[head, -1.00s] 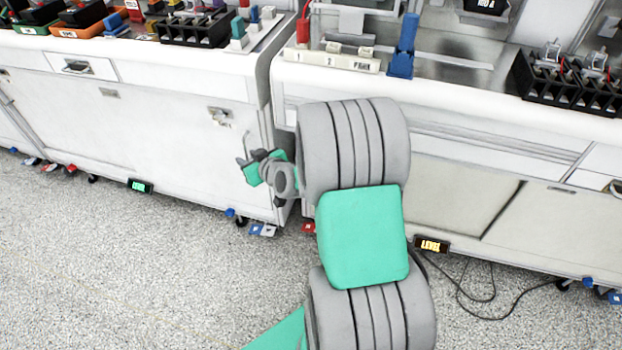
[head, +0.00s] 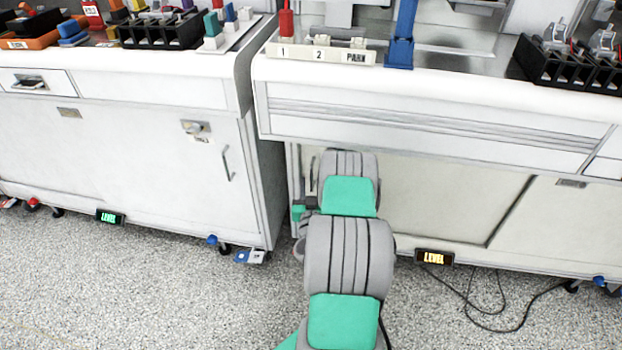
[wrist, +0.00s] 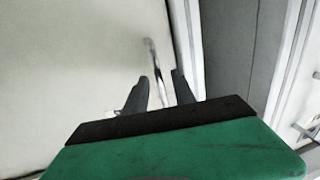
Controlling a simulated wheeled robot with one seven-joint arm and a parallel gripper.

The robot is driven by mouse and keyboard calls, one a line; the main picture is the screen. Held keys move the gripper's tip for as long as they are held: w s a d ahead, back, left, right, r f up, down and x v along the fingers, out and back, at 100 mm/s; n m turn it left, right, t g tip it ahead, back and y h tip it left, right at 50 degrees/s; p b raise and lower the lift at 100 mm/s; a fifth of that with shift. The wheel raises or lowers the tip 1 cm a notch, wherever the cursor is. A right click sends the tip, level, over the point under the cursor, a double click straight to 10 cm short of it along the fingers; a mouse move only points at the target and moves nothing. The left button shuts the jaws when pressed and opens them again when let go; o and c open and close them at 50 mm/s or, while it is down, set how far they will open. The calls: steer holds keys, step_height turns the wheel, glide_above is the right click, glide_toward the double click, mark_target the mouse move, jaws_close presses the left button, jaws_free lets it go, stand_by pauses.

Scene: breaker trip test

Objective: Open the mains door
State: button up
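A cream door panel (head: 440,195) is on the front of the right cabinet, under its worktop; it looks closed. The wrist view shows a pale door (wrist: 75,60) with an upright metal bar handle (wrist: 154,62) near its right edge. My gripper (wrist: 159,75) is open, with one dark finger on each side of the lower part of the handle. I cannot tell whether either finger touches it. In the head view my gripper (head: 306,204) is low at the left end of the right cabinet, partly hidden by my arm.
A left cabinet (head: 120,150) has its own bar handle (head: 228,163), with a narrow gap between the cabinets. A blue upright part (head: 402,40) stands on the right worktop.

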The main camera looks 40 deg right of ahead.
steer(key=shift+p+x, duration=0.5)
steer(key=shift+x, duration=0.6)
steer(key=shift+c, duration=0.5)
jaws_close()
